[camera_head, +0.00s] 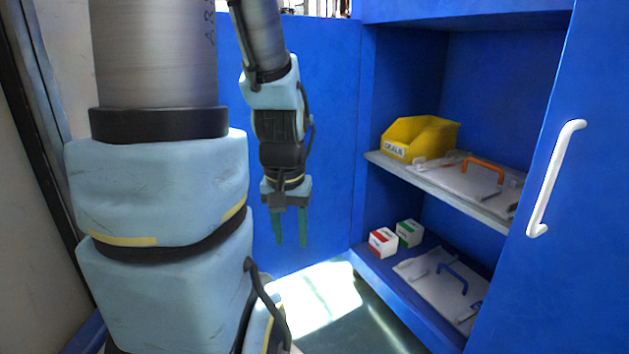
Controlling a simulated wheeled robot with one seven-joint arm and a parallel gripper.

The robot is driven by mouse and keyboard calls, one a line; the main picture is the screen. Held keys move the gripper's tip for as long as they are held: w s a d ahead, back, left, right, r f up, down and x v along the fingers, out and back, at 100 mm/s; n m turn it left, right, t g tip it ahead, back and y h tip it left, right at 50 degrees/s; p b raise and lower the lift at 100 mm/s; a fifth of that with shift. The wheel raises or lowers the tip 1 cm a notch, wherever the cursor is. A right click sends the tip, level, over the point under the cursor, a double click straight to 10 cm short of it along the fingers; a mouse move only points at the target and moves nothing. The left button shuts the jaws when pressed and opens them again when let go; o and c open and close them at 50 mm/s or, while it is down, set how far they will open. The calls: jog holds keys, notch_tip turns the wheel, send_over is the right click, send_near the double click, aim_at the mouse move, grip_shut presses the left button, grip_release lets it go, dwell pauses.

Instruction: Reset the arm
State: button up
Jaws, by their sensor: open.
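My gripper (291,228) hangs pointing down at the centre of the view, in front of a blue panel. Its two green fingers are apart with nothing between them. My arm comes down from the top, and its large links fill the left of the view. The gripper is left of the open cabinet and touches nothing that I can see.
The blue cabinet's upper shelf (445,190) holds a yellow bin (420,137) and a panel with an orange handle (484,166). Below are red-white (382,242) and green-white (409,232) boxes and a blue-handled panel (432,268). A door with a white handle (553,180) stands right.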

notch_tip(320, 180, up, 46)
jog(key=p, duration=4.4)
